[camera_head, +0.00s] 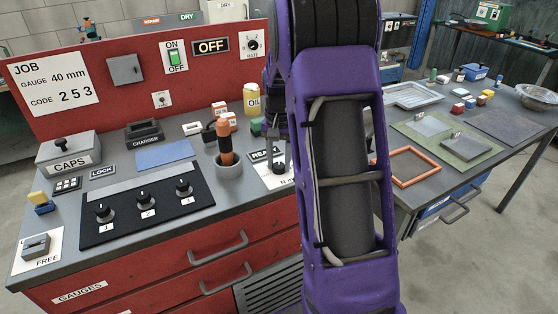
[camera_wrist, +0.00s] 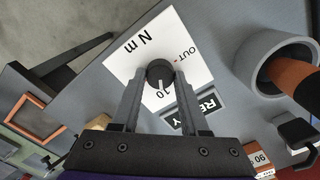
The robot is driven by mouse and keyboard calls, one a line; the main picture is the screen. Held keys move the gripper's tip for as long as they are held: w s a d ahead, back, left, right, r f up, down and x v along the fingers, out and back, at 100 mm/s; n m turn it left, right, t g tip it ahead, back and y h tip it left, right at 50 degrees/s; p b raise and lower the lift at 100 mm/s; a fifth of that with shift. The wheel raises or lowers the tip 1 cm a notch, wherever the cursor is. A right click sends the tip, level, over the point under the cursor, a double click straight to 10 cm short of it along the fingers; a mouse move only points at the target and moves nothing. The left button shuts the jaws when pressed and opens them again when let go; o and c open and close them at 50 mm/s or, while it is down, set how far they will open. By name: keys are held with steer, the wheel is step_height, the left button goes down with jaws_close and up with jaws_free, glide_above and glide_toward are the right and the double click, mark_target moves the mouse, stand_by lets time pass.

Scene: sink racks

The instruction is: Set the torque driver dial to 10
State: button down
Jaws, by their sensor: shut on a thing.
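The torque driver dial (camera_wrist: 158,71) is a round black knob on a white plate (camera_wrist: 140,50) marked "N m", "OUT" and "10". In the wrist view its white pointer line points down the picture, toward the "10". My gripper (camera_wrist: 159,82) has a finger on either side of the knob and is shut on it. In the head view, my gripper (camera_head: 277,150) is above the plate, partly hidden behind my purple arm. A driver with an orange handle (camera_head: 226,150) stands in a grey cup (camera_head: 229,171) left of the plate; the cup also shows in the wrist view (camera_wrist: 250,70).
A "READY" sign (camera_wrist: 196,114) lies close beside the dial plate. Left on the bench are a black panel with three knobs (camera_head: 147,212), a blue mat (camera_head: 164,154) and a charger (camera_head: 144,132). A red upright panel (camera_head: 90,100) stands behind. An orange frame (camera_head: 408,182) lies right.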

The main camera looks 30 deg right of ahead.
mark_target(279, 165)
steer(key=shift+c, duration=2.1)
jaws_free()
steer(key=shift+r, duration=0.1)
step_height(279, 165, up, 17)
steer(key=p, duration=0.1)
steer(key=shift+r, duration=0.2)
